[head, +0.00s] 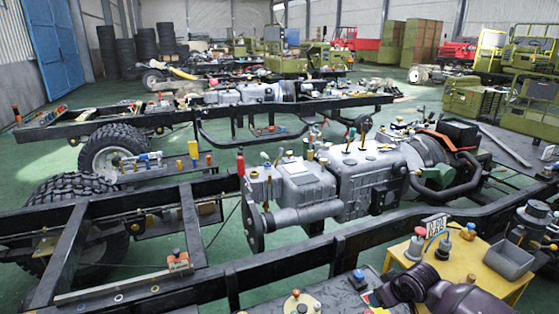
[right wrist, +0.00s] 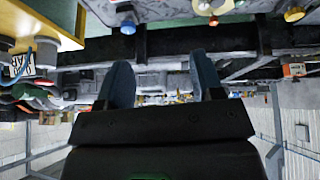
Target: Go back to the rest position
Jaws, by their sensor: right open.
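My right gripper (right wrist: 160,62) shows in the right wrist view, its two dark blue fingers spread well apart with nothing between them. That view is upside down. A black chassis rail (right wrist: 170,40) runs across beyond the fingers; I cannot tell how far away it is. In the head view a dark purple arm link of mine is at the bottom right, in front of a yellow table (head: 508,288). The right gripper's fingers cannot be made out there. My left gripper is in neither view.
A black chassis frame (head: 285,263) with a grey engine (head: 370,180) spans the near floor. The yellow table bears a grey tray (head: 509,258) and small parts. Large tyres (head: 107,150) are at the left. Green floor (head: 228,235) shows between the frames.

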